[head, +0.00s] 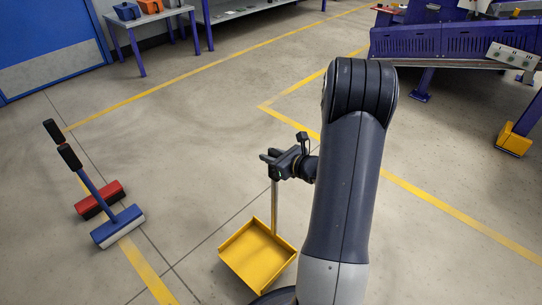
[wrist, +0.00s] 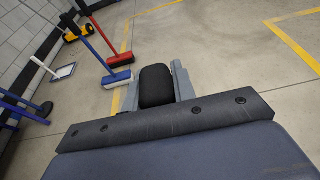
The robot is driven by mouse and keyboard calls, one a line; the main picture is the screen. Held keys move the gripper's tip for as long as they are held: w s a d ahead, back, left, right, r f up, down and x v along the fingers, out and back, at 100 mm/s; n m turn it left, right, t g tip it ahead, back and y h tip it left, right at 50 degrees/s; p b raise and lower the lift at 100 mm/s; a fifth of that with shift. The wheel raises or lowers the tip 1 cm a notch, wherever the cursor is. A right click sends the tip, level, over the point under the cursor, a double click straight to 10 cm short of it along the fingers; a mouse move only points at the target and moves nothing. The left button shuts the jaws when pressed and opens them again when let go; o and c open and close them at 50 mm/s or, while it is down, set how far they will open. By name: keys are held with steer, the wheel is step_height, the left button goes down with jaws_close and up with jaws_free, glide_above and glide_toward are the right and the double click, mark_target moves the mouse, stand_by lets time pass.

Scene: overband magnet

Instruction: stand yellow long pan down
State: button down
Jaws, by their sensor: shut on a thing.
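The yellow long pan (head: 258,257) hangs or stands below my gripper (head: 272,160) in the head view, its tray near the floor and its pale handle upright. I cannot tell whether the tray touches the floor. My gripper is shut on the top of the handle. In the wrist view the black handle grip (wrist: 156,88) sits between the two grey fingers of my gripper (wrist: 158,82). The tray is hidden in that view.
A blue broom (head: 118,227) and a red broom (head: 101,199) stand at the left. A table (head: 150,17) is at the back left and a purple machine (head: 450,40) at the back right. Yellow lines mark the floor. Floor around the pan is mostly clear.

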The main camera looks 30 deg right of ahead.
mark_target(271, 176)
steer(key=shift+f+b, duration=3.15)
steer(key=shift+f, duration=1.55)
steer(key=c, duration=1.1)
jaws_free()
steer(key=p+v, duration=0.3)
steer(key=v, duration=0.8)
steer(key=shift+w, duration=0.1)
